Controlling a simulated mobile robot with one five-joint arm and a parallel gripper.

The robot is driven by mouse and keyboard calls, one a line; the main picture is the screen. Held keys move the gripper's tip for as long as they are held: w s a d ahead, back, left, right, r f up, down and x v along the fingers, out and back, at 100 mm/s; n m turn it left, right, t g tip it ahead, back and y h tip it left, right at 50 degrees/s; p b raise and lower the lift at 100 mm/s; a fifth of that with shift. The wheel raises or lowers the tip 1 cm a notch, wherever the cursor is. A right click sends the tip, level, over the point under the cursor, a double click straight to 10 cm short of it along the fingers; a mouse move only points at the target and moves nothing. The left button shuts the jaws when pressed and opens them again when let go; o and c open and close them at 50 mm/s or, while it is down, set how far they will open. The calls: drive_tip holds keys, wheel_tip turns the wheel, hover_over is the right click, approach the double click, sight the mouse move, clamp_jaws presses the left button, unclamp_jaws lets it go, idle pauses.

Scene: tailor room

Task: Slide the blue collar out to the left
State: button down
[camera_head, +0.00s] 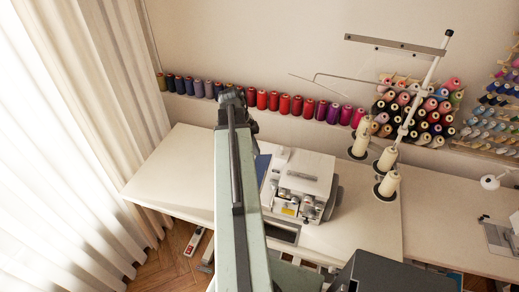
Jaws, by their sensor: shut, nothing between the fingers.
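A dark blue flat piece, which looks like the blue collar (262,166), lies on the white table (165,165) at the left side of a white sewing machine (302,178). Only a narrow strip of it shows between my arm and the machine; my raised arm link covers the rest. My arm rises from the bottom of the picture to a dark joint just above the table's back edge. I cannot make out my gripper's fingers; they are hidden behind the arm or out of view.
Cream thread cones (361,138) on a stand are right of the machine. A row of coloured spools (285,104) runs along the wall. The left part of the table is bare, with a white curtain (60,150) beyond its left edge.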

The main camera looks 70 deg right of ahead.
drive_tip(key=w+a+m+t+y, duration=0.15)
drive_tip(key=w+t, duration=0.25)
drive_tip(key=w, duration=0.5)
wheel_tip(320, 180, down, 11)
drive_tip(key=b, duration=1)
drive_tip(key=s, duration=0.2)
drive_tip(key=s+r, duration=0.1)
drive_tip(key=shift+s+d+n+p, duration=0.15)
drive_tip(key=shift+s+n+p, duration=0.15)
drive_tip(key=shift+s, duration=0.1)
drive_tip(key=shift+s+d, duration=0.15)
drive_tip(key=shift+s, duration=0.7)
drive_tip(key=shift+w, duration=0.15)
